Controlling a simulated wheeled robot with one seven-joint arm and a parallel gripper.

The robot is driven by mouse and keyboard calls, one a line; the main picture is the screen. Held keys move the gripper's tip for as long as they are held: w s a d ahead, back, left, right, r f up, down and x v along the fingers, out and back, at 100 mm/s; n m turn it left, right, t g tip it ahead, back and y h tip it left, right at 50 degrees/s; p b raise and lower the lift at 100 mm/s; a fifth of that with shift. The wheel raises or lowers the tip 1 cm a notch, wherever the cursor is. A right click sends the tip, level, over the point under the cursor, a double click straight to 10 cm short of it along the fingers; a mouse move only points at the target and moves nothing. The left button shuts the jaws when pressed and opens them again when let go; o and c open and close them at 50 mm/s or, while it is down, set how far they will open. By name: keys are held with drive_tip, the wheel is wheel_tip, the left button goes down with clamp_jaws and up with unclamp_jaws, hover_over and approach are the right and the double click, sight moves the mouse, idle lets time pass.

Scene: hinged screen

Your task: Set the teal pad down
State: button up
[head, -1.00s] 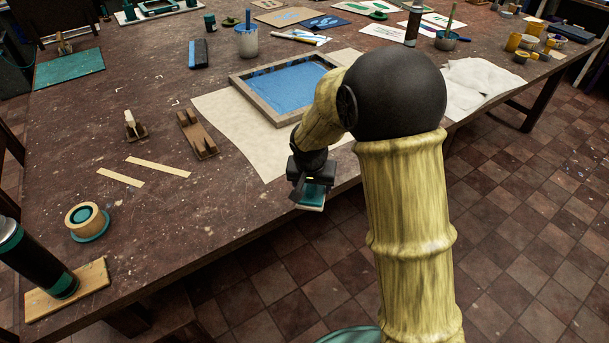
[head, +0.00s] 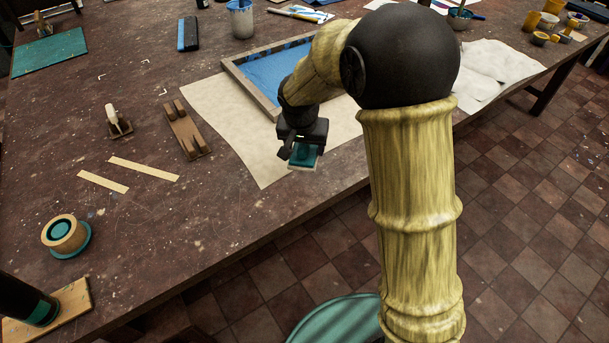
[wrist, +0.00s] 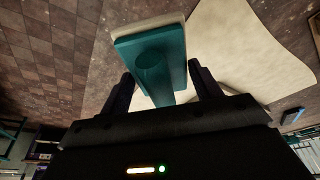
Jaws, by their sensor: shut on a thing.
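The teal pad (head: 304,155) has a teal block and handle on a pale cream layer. In the wrist view the pad (wrist: 160,50) shows with its round teal stem between the two dark fingers. My gripper (wrist: 163,82) is shut on that stem. In the head view my gripper (head: 302,143) hangs over the near part of the cream sheet (head: 232,125), close to the table's front edge. I cannot tell whether the pad's underside touches the sheet.
A wooden frame with a blue panel (head: 270,85) lies just beyond my gripper. To the left are a brown wooden rack (head: 186,132), two pale strips (head: 143,169) and a tape roll on a teal disc (head: 64,234).

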drive_tip(key=shift+s+r, duration=0.1)
drive_tip(key=shift+f, duration=3.15)
drive_tip(key=shift+f, duration=0.1)
drive_tip(key=shift+f, duration=1.8)
drive_tip(key=shift+f, duration=0.15)
drive_tip(key=o, duration=1)
drive_tip(key=shift+c, duration=0.2)
